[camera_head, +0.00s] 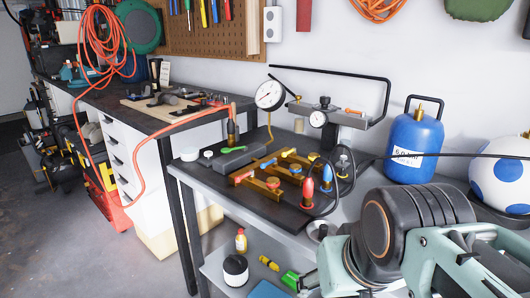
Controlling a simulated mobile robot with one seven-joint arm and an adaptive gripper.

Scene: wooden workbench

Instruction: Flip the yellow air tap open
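A dark board (283,209) on the grey bench carries a group of brass valve bodies with small coloured handles. A yellow handle (289,153) shows at the back of the group, and I take it for the yellow air tap. It is too small to tell whether it is open or shut. A red handle (240,178) is at the left front, and red and blue knobs (295,168) sit among the brass parts. My arm fills the lower right and is well apart from the taps. My gripper's fingers do not show.
Red and blue pointed fittings (308,191) stand upright at the board's right, with black hoses around them. Pressure gauges (270,95) stand behind. A blue gas bottle (413,147) is at the right. An orange hose (140,160) hangs on the left. A shelf lies below.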

